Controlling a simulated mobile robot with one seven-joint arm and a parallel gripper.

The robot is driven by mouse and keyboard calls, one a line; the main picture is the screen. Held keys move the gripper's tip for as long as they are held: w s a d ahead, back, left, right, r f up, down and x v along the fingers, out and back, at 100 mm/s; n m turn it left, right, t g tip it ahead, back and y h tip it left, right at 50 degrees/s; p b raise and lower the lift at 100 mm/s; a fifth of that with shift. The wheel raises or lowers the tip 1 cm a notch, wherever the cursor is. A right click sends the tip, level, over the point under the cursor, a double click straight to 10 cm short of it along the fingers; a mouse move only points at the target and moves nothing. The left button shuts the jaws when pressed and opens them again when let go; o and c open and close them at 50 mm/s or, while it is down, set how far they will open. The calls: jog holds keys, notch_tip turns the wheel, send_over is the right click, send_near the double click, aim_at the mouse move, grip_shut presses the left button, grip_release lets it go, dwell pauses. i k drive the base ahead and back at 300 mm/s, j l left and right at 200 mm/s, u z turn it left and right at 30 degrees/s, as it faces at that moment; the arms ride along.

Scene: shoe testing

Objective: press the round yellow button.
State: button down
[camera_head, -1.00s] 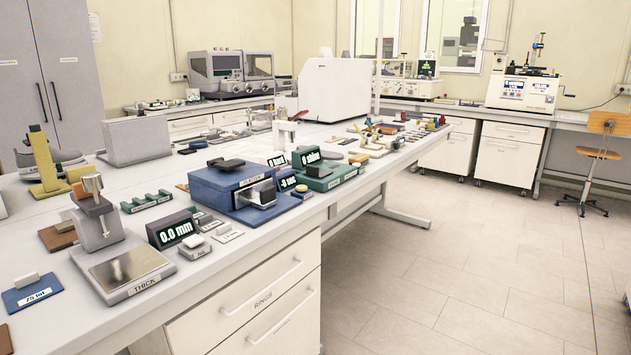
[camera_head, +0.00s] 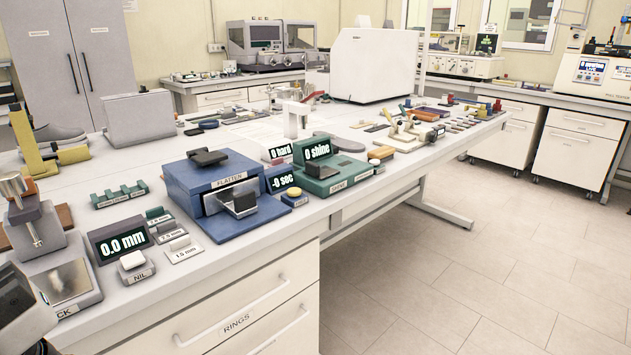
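The round yellow button (camera_head: 294,191) is a small pale yellow disc on top of a small blue box (camera_head: 295,201). The box stands near the front edge of the long bench, just right of the blue FLATTER machine (camera_head: 226,176) and in front of the "-0 sec" display (camera_head: 283,180). Nothing touches the button or covers it. A grey and dark rounded part at the lower left edge looks like a piece of my arm. No gripper fingers show, so my gripper is not seen near the button.
The green SHINE device (camera_head: 335,178) stands right of the button. A grey THICK gauge (camera_head: 65,280) and its "0.0 mm" display (camera_head: 121,240) are at the left. Drawers (camera_head: 250,315) are below the bench edge. Open floor (camera_head: 480,270) lies to the right.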

aim_at(293, 191)
jog(key=i+l, duration=1.2)
